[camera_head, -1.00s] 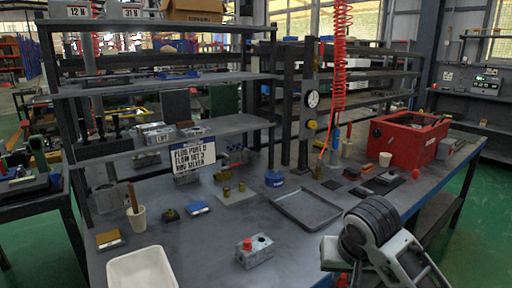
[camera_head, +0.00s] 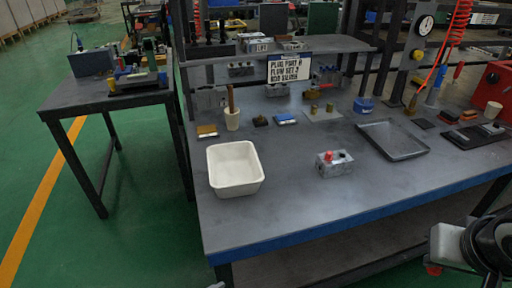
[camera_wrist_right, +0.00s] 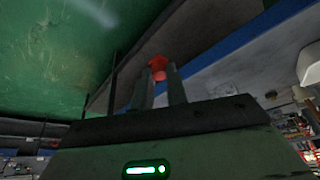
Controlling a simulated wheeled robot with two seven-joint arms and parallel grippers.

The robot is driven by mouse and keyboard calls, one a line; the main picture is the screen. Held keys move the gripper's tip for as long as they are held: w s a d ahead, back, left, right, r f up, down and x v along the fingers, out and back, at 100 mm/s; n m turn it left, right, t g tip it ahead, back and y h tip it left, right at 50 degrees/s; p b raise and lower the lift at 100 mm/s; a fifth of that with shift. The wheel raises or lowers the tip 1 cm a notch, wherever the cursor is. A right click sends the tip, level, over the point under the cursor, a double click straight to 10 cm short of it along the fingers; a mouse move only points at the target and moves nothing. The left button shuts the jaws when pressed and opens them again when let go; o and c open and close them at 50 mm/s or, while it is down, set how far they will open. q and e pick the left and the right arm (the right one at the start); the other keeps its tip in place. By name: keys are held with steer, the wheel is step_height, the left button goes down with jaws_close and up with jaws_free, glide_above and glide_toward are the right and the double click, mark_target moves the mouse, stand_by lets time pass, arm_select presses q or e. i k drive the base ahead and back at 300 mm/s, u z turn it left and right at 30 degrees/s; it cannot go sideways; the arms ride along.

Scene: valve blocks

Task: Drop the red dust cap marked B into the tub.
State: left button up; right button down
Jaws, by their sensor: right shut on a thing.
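My right gripper (camera_wrist_right: 158,80) is shut on a red dust cap (camera_wrist_right: 158,66) in the right wrist view; no letter on it can be read. In the head view this red cap (camera_head: 433,270) shows as a small red spot under my right wrist at the lower right, in front of the bench edge. The white tub (camera_head: 234,187) stands on the bench at the left, open and empty. A grey valve block (camera_head: 336,170) stands to the right of the tub, with another red cap (camera_head: 328,155) on its top and a dark opening beside it.
The grey bench (camera_head: 290,215) is clear between tub and block. A cup with a brown handle (camera_head: 232,119) stands behind the tub. A dark tray (camera_head: 393,140) lies right of the block. A sign (camera_head: 289,67) and shelves stand at the back.

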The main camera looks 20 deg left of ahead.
mark_target(222, 181)
steer(key=u, duration=3.05)
steer(key=k, duration=0.8)
steer(key=z, duration=0.85)
steer(key=i, duration=1)
steer(key=z, duration=0.05)
